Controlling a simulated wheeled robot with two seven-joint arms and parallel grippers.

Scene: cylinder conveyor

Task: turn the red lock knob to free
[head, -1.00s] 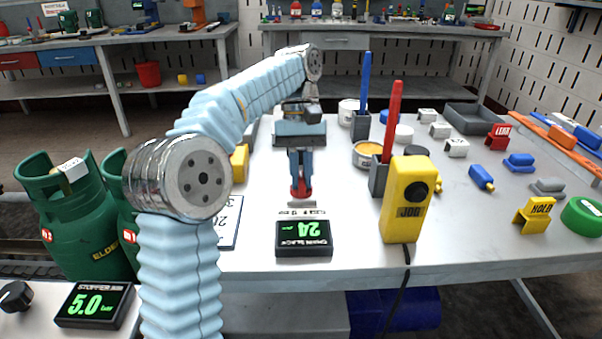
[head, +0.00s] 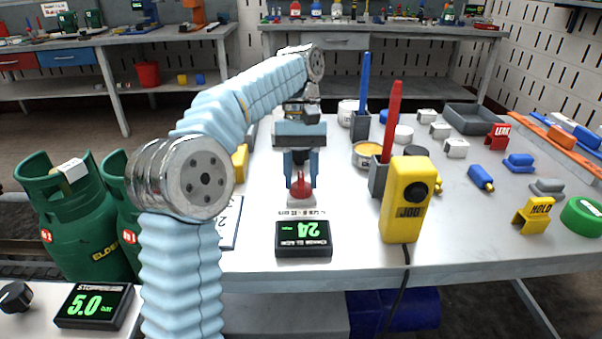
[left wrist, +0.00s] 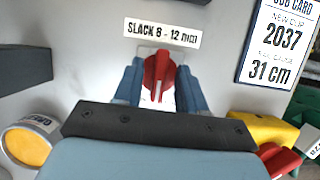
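The red lock knob (head: 301,187) sits on a pale plate on the table, behind the black display. In the left wrist view the knob (left wrist: 157,70) shows a ridge with a white line running nearly up and down the picture. My left gripper (head: 301,180) points down over it. The black display (head: 303,238) shows a green 24, upside down. My right gripper is not in view.
A yellow JOG pendant (head: 407,200) and a grey holder with a red stick (head: 391,120) stand right of the knob. A white job card (head: 229,222) lies to the left. Green gas cylinders (head: 75,225) stand at the left.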

